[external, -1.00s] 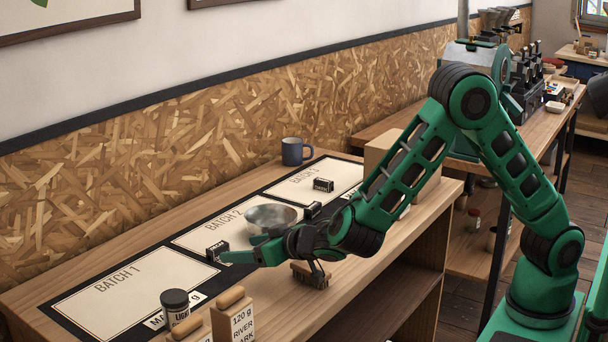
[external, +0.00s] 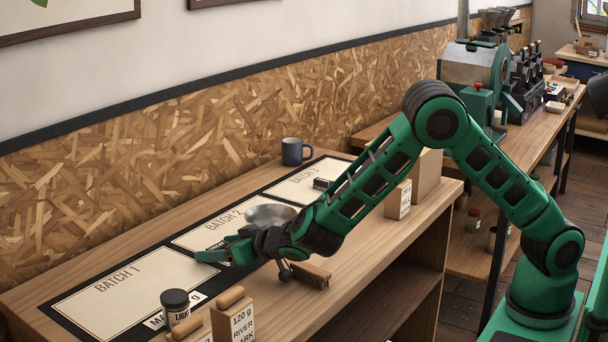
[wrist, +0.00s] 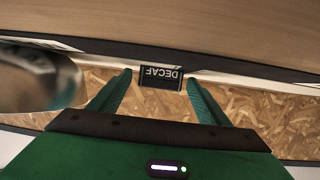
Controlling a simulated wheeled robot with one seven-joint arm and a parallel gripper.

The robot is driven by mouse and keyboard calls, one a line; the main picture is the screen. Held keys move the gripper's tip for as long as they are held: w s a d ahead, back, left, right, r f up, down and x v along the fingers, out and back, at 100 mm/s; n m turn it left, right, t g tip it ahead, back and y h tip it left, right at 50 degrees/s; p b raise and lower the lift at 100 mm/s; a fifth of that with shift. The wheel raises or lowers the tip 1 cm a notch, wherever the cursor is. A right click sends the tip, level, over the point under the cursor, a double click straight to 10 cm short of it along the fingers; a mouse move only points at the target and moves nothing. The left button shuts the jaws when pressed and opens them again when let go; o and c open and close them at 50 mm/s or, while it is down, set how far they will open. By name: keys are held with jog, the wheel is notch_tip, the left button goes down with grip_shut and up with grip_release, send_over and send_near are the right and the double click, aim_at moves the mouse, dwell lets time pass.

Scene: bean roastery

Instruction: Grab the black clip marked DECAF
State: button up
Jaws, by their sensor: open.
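The black clip marked DECAF (wrist: 161,77) shows in the wrist view, its white lettering upside down in the picture. It stands between the tips of my two green fingers, with a gap on each side. My gripper (wrist: 160,86) is open and empty. In the external view my gripper (external: 208,251) is low over the table at the Batch 1 and Batch 2 cards, and the clip is mostly hidden by the fingers there.
A metal bowl (external: 268,215) stands on the Batch 2 card (external: 187,238), close beside my gripper. A brush (external: 313,275) lies near my wrist. A dark jar (external: 175,303) stands at the front. The Batch 1 card (external: 125,290) is clear.

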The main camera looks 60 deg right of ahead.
jog(key=shift+c, duration=0.6)
jog(key=c, duration=1)
